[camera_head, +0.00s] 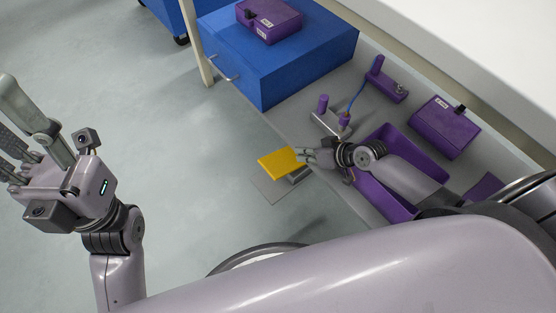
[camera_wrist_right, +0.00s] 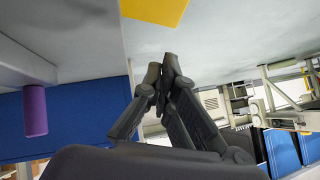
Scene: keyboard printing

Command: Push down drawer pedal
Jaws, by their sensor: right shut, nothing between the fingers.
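The yellow pedal (camera_head: 280,163) is a flat plate low near the floor, beside the grey work surface, on a grey base (camera_head: 268,187). My right gripper (camera_head: 308,155) is shut and empty, with its fingertips at or just above the pedal's right edge in the head view. Contact cannot be told. In the right wrist view the closed fingertips (camera_wrist_right: 172,62) lie just below the yellow pedal (camera_wrist_right: 155,9), with a gap in the picture. My left gripper (camera_head: 12,105) is raised at the far left, with its fingers apart and empty, far from the pedal.
A blue drawer cabinet (camera_head: 285,62) with a purple box (camera_head: 268,17) on it stands behind. A purple tray (camera_head: 415,152), a purple box (camera_head: 445,126) and a purple-handled tool (camera_head: 385,83) lie on the grey surface. The floor (camera_head: 130,90) to the left is clear.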

